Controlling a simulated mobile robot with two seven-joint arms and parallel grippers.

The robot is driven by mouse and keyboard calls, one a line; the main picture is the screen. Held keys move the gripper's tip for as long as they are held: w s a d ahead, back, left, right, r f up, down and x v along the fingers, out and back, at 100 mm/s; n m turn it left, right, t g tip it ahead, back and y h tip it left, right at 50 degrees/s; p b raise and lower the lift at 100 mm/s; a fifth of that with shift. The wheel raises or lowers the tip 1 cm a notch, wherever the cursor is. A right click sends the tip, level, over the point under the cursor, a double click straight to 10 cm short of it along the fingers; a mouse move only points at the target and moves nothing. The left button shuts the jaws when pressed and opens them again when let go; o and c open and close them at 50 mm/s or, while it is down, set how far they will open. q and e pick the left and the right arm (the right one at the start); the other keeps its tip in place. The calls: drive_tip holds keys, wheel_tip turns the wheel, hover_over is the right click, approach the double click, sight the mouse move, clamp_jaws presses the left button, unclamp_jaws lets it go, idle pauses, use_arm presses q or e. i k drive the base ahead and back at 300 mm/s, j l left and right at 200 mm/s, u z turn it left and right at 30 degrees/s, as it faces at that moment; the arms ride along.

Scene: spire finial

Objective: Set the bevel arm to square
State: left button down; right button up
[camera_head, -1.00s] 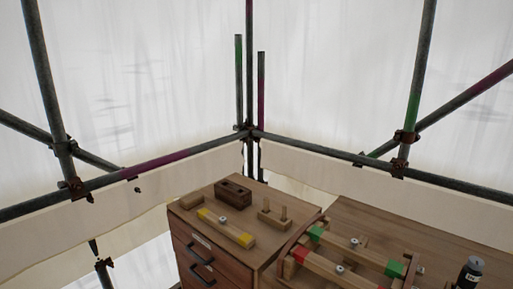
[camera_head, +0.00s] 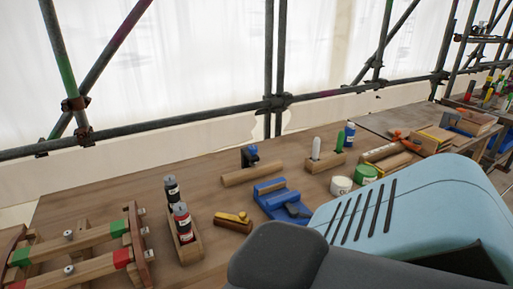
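No piece that I can name for certain as the bevel arm shows in the head view. A small wooden tool with a yellowish top (camera_head: 233,221) lies on the bench (camera_head: 120,180); its exact form is too small to tell. A blue metal fixture (camera_head: 278,198) stands right of it, partly hidden by a large light-blue and grey body close to the camera. Neither of my grippers is in view.
A wooden frame with red and green marks (camera_head: 85,240) is at left. Behind are a wooden bar (camera_head: 253,173), a white tub (camera_head: 341,186) and a green tub (camera_head: 366,174). Bare bench lies at back left.

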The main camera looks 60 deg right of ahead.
sight(242, 217)
drive_tip(key=z, duration=1.65)
drive_tip(key=j, duration=0.1)
drive_tip(key=k, duration=0.05)
